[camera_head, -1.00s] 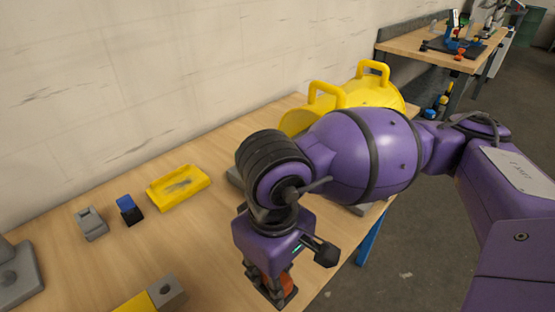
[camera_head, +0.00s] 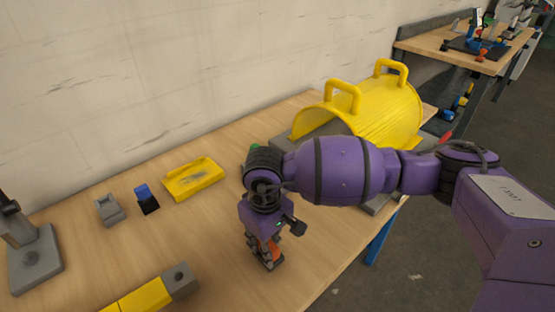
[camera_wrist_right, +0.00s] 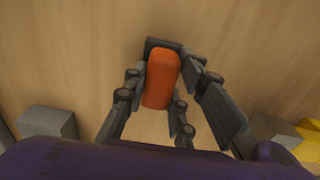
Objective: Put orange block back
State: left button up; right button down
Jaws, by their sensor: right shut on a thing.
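The orange block (camera_wrist_right: 161,82) is between the fingers of my right gripper (camera_wrist_right: 160,100) in the right wrist view, and the gripper is shut on it. A dark grey piece shows at the block's far end. In the head view the right gripper (camera_head: 265,252) points down at the wooden table, and only a bit of the orange block (camera_head: 275,246) shows between its fingers. I cannot tell whether the block touches the table. My left gripper is not in view.
A yellow tray (camera_head: 194,179), a blue-and-black block (camera_head: 147,199) and a grey holder (camera_head: 110,209) lie along the wall side. A yellow bar with a grey end (camera_head: 150,294) lies at the front. A yellow guard with handles (camera_head: 378,110) stands behind my arm. A grey stand (camera_head: 35,260) is far left.

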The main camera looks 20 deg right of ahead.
jog(key=shift+f, duration=0.35)
jog(key=shift+f, duration=0.2)
jog(key=c, duration=1.5)
grip_release()
jog(key=shift+o, duration=0.2)
jog(key=shift+r, duration=0.15)
notch_tip(320, 180, up, 12)
jog(key=shift+r, duration=0.1)
